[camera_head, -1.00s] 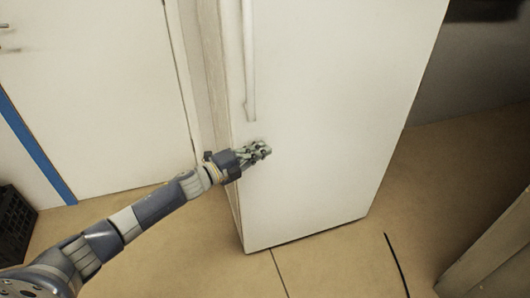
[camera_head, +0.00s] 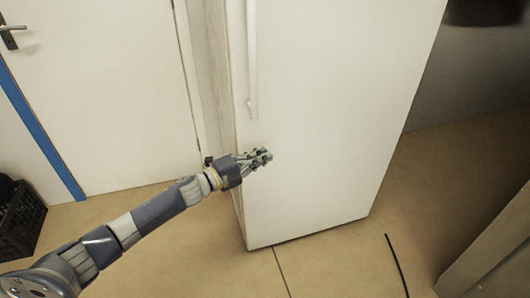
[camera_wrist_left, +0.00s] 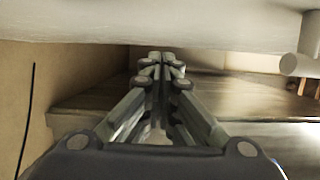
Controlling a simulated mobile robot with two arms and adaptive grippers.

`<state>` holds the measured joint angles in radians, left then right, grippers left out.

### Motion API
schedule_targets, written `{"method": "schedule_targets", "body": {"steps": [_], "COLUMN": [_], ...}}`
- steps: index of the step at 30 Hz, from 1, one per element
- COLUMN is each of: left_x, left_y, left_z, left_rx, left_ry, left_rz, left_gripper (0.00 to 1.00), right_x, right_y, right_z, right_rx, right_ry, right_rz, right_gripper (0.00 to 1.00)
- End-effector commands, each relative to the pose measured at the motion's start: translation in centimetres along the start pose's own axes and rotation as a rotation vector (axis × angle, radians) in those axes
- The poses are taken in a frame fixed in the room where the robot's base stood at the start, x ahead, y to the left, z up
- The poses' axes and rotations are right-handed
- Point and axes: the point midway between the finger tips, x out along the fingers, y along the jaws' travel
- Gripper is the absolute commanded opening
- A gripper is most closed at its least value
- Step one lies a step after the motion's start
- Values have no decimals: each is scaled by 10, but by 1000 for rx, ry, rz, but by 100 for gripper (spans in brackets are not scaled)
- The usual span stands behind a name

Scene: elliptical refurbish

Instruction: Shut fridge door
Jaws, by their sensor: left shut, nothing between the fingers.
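The white fridge door (camera_head: 330,110) fills the middle of the head view, with a long vertical handle (camera_head: 251,60) near its left edge. I cannot tell whether the door is fully closed or slightly ajar. My left gripper (camera_head: 264,156) is shut and empty, in front of the door's left part, below the handle's lower end. Whether the fingertips touch the door is unclear. In the left wrist view the closed fingers (camera_wrist_left: 163,62) point toward a white surface (camera_wrist_left: 150,30) across the top. My right gripper is not in view.
A white room door (camera_head: 100,90) with a dark lever handle (camera_head: 12,36) and blue strip stands at left. A black crate (camera_head: 22,222) sits on the floor at far left. A dark thin line (camera_head: 397,262) marks the bare tan floor right of the fridge.

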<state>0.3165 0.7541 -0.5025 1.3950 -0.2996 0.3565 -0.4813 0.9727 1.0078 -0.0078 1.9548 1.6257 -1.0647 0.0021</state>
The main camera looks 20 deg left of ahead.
Motion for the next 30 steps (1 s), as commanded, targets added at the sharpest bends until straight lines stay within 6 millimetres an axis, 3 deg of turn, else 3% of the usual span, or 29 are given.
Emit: {"method": "schedule_targets", "body": {"steps": [9,15,25,30], "left_x": [-53,-75,-82,-81], "left_y": [2,1,2,17], "left_z": [2,4,4,1], "left_rx": [-1,-1,-5,-74], "left_ry": [3,4,3,-48], "left_rz": [5,2,1,19], "left_gripper": [0,0,0,0], "right_x": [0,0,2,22], "right_y": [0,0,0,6], "right_z": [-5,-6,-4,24], "right_rx": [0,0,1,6], "right_ry": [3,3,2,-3], "right_rz": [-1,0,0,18], "right_gripper": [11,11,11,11]}}
